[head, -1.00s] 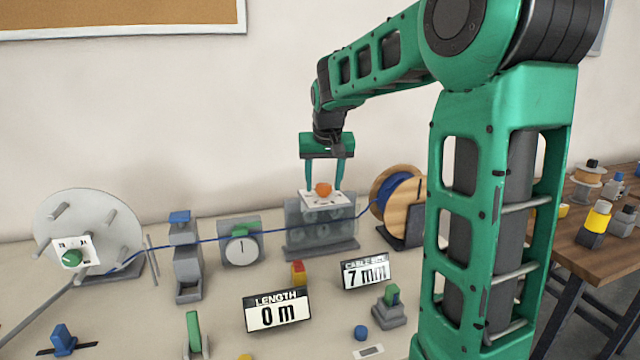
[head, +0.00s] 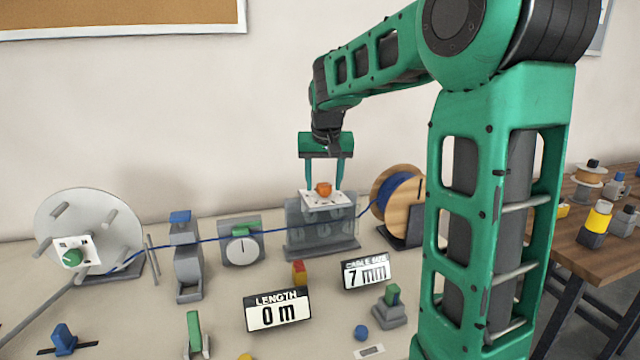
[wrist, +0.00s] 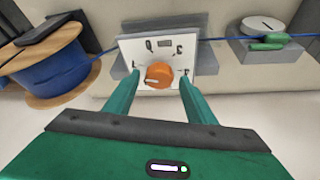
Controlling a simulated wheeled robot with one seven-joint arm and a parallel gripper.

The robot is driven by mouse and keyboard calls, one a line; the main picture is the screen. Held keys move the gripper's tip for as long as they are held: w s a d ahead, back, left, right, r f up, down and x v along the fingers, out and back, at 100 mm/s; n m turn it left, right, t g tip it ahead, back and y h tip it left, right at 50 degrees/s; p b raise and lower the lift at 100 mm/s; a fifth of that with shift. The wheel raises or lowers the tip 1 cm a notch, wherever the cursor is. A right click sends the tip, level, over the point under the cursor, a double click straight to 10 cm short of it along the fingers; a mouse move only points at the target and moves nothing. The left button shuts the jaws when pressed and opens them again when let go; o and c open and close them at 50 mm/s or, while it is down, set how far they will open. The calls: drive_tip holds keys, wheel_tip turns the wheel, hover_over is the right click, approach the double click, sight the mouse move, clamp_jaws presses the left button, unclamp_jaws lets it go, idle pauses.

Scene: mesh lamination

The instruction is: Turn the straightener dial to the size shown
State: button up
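The straightener (head: 300,238) is a grey unit at the back of the bench with a white plate (head: 340,206) on top. An orange dial (head: 324,189) sits on that plate; it also shows in the wrist view (wrist: 159,76) with dark marks around it, too small to read surely. My gripper (head: 324,184) is open, with one finger on each side of the dial. In the wrist view the fingertips (wrist: 152,72) stand apart from the dial, with gaps on both sides. The cable size sign (head: 366,272) reads 7 mm.
A blue cable (head: 270,231) runs from the wooden spool (head: 400,200) at right through the straightener, past a round gauge (head: 242,246), to a grey reel (head: 92,222) at left. A length sign (head: 278,309) reads 0 m. Small coloured controls line the bench front.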

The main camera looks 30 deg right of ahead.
drive_tip(key=v, duration=1)
drive_tip(key=shift+r, duration=0.35)
drive_tip(key=shift+a, duration=0.1)
